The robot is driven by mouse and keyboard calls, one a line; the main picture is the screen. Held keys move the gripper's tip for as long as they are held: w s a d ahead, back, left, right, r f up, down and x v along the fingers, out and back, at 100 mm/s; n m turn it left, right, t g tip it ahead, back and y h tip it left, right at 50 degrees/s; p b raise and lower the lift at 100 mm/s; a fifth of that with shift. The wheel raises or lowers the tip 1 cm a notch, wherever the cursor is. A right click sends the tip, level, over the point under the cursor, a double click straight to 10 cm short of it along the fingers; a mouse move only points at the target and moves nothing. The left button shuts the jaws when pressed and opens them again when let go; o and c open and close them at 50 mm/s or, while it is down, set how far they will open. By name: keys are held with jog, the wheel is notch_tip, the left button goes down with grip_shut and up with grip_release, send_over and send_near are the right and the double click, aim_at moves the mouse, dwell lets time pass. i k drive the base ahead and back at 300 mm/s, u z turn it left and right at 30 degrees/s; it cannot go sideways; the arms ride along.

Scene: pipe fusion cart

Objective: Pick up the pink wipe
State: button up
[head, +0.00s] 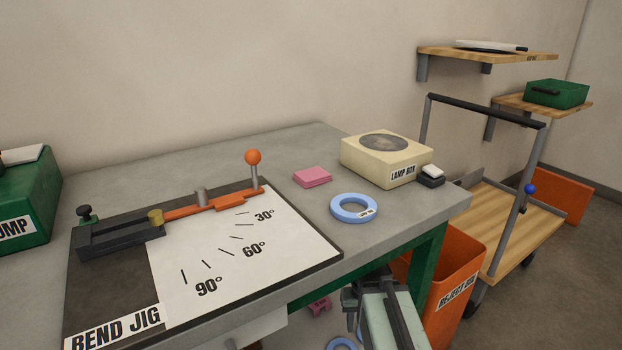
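The pink wipe (312,176) is a small folded pink pad lying flat on the grey bench top, between the bend jig and the lamp box. Nothing touches it. My gripper (353,305) appears as dark parts at the bottom of the head view, in front of and below the bench edge, well apart from the wipe. My pale arm link (394,325) is beside it. The fingers are small and partly hidden, so their opening is unclear.
A blue ring (354,208) lies right of the wipe, near the bench edge. The bend jig (240,240) with an orange-knobbed lever is left. An orange bin (456,285) and cart (515,225) stand right.

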aim_at(312, 177)
jog(key=k, duration=0.55)
jog(key=u, duration=3.4)
jog(key=k, duration=2)
jog(key=z, duration=0.8)
jog(key=i, duration=1.05)
jog(key=u, duration=0.05)
